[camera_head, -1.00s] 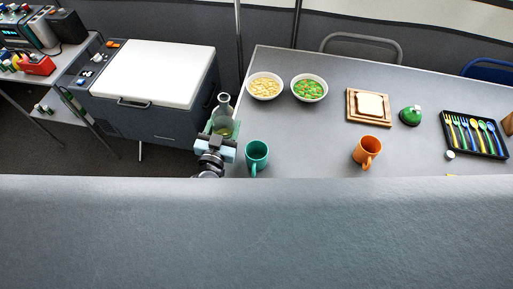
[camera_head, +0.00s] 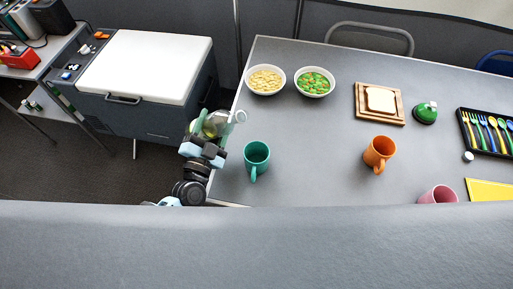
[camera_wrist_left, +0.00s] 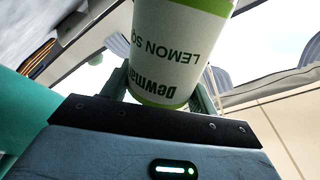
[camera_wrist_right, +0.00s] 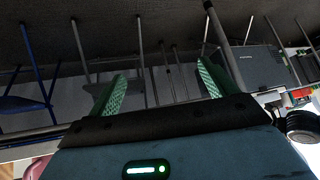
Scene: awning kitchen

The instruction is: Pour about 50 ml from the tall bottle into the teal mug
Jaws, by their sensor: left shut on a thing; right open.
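The tall bottle (camera_head: 216,123) is clear with a pale yellow-green content and is tilted, its neck pointing right toward the teal mug. My left gripper (camera_head: 205,130) is shut on it; the left wrist view shows the bottle's white and green label (camera_wrist_left: 178,50) between the fingers. The teal mug (camera_head: 256,158) stands upright on the table just right of the bottle, its handle toward me. The bottle's mouth is left of and beyond the mug, apart from it. No stream shows. My right gripper (camera_wrist_right: 160,88) is open and empty in the right wrist view, below table level.
On the grey table (camera_head: 310,150) stand two bowls, one of pale food (camera_head: 265,80) and one of green and orange food (camera_head: 314,82). An orange mug (camera_head: 379,152), a pink mug (camera_head: 438,195), a bread board (camera_head: 380,104) and a cutlery tray (camera_head: 489,132) are farther right. A white-lidded cooler (camera_head: 147,68) stands left.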

